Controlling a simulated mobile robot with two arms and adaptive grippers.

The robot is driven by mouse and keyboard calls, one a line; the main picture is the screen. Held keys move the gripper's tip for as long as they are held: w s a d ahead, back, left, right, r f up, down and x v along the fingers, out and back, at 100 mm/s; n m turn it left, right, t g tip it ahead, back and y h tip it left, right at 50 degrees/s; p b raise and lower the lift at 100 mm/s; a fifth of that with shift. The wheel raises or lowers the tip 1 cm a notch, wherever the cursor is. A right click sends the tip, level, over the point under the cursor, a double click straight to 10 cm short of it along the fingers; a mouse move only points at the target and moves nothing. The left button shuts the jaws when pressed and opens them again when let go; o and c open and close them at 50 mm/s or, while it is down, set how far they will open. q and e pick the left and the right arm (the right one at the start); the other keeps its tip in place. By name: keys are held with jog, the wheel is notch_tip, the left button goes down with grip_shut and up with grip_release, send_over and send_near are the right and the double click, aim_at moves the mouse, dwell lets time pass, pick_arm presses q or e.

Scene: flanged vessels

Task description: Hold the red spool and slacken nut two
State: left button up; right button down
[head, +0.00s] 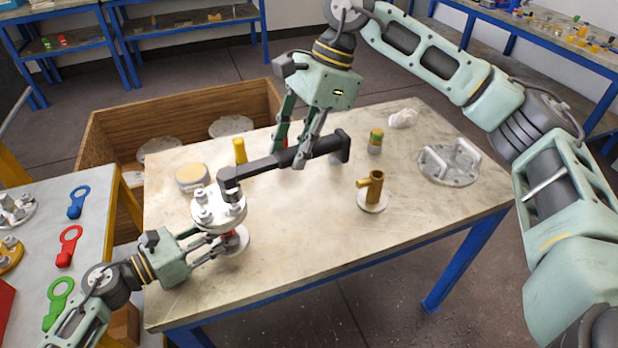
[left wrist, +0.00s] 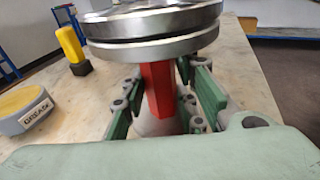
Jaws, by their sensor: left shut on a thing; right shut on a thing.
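The red spool (left wrist: 158,88) stands upright on the table, with a silver flange (head: 217,212) carrying several bolts and nuts on top. My left gripper (head: 218,247) is shut around its red neck, below the flange; the fingers also show in the left wrist view (left wrist: 165,95). A black wrench (head: 270,166) lies nearly level above the table, its head at a nut on the far side of the flange. My right gripper (head: 292,155) is shut on the wrench's handle. Which nut is number two cannot be read, and the wrench head hides the nut it meets.
A grease tin (head: 191,177) and a yellow-handled tool (head: 239,151) stand behind the flange. A brass fitting (head: 373,188), a small striped bottle (head: 375,141), a white cloth (head: 403,119) and a handled flange (head: 448,163) are to the right. The table's front right is clear.

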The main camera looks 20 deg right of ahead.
pick_arm(q)
jog(key=shift+w, duration=0.1)
pick_arm(e)
jog(key=shift+w+r+m+t, duration=0.3)
jog(key=shift+w+r+m, duration=0.1)
jog(key=shift+r+m, duration=0.2)
jog(key=shift+f, duration=2.25)
jog(key=shift+f, duration=0.25)
jog(key=shift+f, duration=0.9)
